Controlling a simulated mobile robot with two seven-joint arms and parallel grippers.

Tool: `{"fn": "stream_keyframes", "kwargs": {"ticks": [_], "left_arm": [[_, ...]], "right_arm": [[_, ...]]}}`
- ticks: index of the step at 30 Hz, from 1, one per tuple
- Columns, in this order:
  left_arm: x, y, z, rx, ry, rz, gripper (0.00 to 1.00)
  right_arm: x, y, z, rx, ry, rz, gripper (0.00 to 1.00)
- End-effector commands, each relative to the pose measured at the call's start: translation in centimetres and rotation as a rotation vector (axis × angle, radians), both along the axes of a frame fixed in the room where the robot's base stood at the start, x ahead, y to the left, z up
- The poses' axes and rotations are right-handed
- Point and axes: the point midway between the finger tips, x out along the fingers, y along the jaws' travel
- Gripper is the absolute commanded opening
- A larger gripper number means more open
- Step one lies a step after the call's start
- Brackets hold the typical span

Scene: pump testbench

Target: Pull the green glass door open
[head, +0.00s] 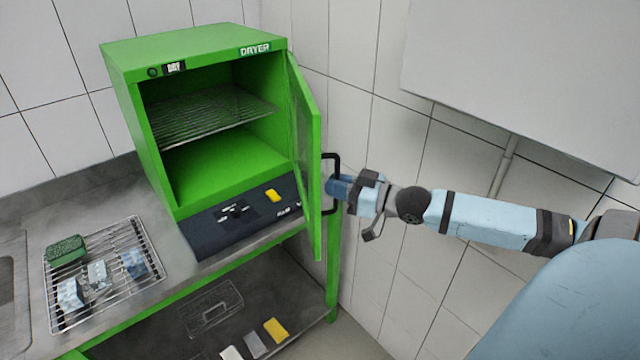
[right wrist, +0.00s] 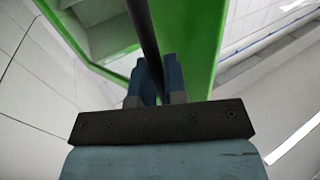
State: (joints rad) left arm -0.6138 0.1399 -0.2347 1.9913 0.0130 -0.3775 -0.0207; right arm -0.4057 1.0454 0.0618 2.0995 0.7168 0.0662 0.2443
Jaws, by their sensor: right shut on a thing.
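The green-framed glass door (head: 307,150) of the green dryer (head: 200,110) stands wide open, swung out at the cabinet's right side and seen nearly edge-on. A black bar handle (head: 331,157) is on its outer face. My right gripper (head: 336,187) reaches in from the right and is shut on the handle. In the right wrist view, the two blue fingers (right wrist: 158,78) close around the black handle bar (right wrist: 141,30), with the green door frame (right wrist: 203,40) just beyond. My left gripper is not in view.
A dark mat (head: 225,228) with a yellow piece lies before the dryer. A white box (head: 530,75) overhangs at upper right.

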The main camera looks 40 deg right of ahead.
Motion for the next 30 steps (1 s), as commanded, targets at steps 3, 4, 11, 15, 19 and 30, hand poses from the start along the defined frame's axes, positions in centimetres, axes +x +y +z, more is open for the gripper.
{"fn": "stream_keyframes", "kwargs": {"ticks": [3, 4, 11, 15, 19, 30], "left_arm": [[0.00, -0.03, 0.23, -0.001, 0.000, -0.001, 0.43], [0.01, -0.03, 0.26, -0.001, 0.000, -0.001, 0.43], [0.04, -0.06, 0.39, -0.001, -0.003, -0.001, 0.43], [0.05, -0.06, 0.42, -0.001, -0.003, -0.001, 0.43], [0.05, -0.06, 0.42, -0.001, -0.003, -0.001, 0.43], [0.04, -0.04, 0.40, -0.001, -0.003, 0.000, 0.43]], "right_arm": [[-0.20, -0.63, 0.07, 0.005, 0.002, -0.002, 0.00], [-0.23, -0.71, 0.08, 0.005, 0.002, -0.002, 0.00], [-0.27, -0.96, 0.13, 0.005, -0.001, -0.002, 0.00], [-0.26, -0.95, 0.14, 0.005, -0.001, -0.002, 0.00], [-0.25, -0.96, 0.15, 0.004, -0.001, -0.003, 0.24], [-0.30, -0.88, 0.05, 0.001, 0.000, -0.002, 0.36]]}}
